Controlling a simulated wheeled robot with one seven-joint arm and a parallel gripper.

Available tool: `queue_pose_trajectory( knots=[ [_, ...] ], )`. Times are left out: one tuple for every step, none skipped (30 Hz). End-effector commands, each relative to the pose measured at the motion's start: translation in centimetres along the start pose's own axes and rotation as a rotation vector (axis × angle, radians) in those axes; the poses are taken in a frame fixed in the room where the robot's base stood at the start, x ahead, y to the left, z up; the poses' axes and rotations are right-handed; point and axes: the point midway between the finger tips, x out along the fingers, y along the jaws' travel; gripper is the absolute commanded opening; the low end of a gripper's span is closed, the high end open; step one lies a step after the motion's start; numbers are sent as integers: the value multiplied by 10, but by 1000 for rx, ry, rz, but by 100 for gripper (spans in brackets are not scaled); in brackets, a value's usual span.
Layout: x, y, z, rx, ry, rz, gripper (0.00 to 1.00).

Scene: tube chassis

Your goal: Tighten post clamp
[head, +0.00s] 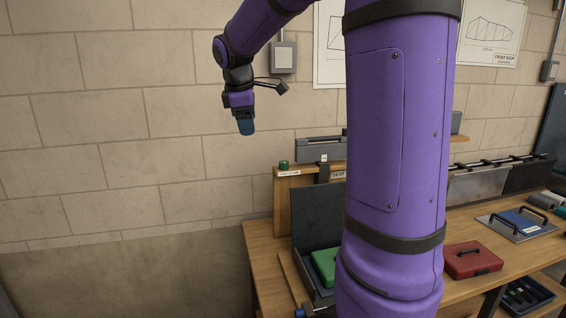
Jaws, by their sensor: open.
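My gripper (246,126) hangs at the end of my purple arm in the upper middle of the head view, pointing down in front of the block wall. I cannot make out a post clamp for certain. A dark grey block (318,152) sits on a wooden stand (284,200) at the back of the bench. A small green knob-like piece (284,165) is on the stand's left end.
My purple arm hides the bench's middle. The wall area at left is clear.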

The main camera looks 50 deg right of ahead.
Motion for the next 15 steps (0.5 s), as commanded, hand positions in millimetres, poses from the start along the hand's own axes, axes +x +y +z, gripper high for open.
queue_pose_trajectory(
  knots=[
    [13, 18, 2, -40, -22, -12, 64],
    [20, 27, 3, -68, -34, -17, 64],
    [29, 40, 5, -105, -50, -25, 64],
    [36, 49, 7, -134, -61, -31, 64],
    [44, 59, 9, -162, -72, -38, 64],
    [55, 71, 12, -201, -86, -47, 64],
    [63, 80, 14, -230, -97, -55, 64],
    [71, 88, 17, -257, -106, -64, 64],
    [82, 100, 21, -294, -119, -76, 64],
    [90, 108, 24, -321, -129, -83, 64],
    [99, 115, 27, -347, -137, -93, 64],
    [110, 124, 31, -381, -146, -104, 64],
    [117, 131, 34, -404, -153, -112, 64],
    [124, 136, 37, -426, -160, -120, 64],
    [133, 143, 40, -453, -166, -130, 64]
  ],
)
